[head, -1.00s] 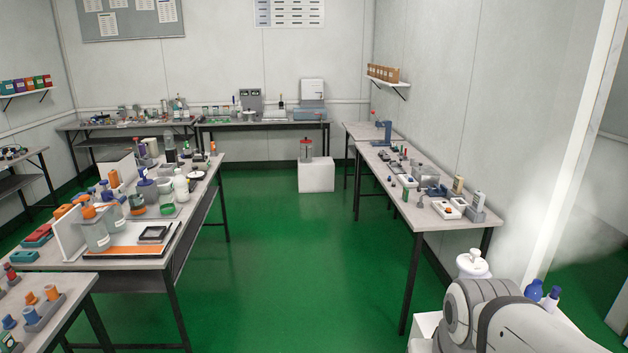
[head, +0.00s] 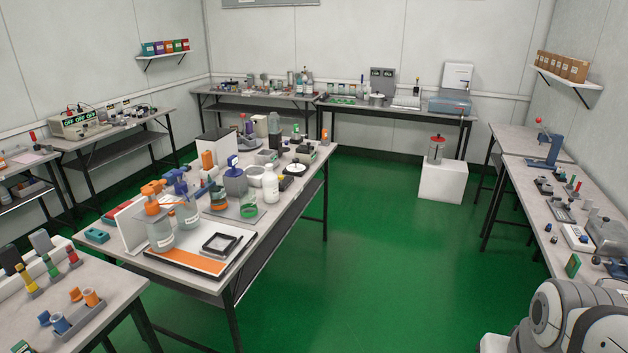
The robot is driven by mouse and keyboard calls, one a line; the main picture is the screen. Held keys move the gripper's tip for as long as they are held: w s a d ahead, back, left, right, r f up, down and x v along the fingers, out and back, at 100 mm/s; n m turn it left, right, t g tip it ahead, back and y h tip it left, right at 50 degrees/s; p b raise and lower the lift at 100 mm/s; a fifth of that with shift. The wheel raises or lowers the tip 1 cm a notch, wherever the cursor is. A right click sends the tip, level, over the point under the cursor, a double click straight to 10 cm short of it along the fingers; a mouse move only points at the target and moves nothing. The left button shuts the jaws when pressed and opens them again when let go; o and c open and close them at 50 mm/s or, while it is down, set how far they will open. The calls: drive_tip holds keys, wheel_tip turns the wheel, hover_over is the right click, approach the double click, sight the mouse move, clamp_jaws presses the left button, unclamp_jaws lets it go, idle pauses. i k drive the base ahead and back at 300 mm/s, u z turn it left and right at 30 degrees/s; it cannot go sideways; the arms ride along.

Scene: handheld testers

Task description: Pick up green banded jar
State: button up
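A small clear jar with a green band (head: 249,209) stands upright on the middle table (head: 190,283), on a grey mat or tray near its right side. A white bottle (head: 271,184) stands just behind and to the right of it. A jar with an orange band (head: 218,199) stands to its left. My gripper is not in view; only a grey and white part of my own arm shows at the lower right, well away from the jar.
Spray bottles (head: 159,228) and a black square frame (head: 219,243) are in front of the jar. Another table (head: 98,325) is at the lower left. The green floor (head: 385,240) between the middle table and the right bench (head: 528,215) is clear.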

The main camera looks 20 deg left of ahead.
sight(248, 201)
drive_tip(key=u, duration=0.35)
drive_tip(key=i, duration=1.6)
drive_tip(key=u, duration=0.95)
drive_tip(key=i, duration=1.45)
drive_tip(key=u, duration=0.55)
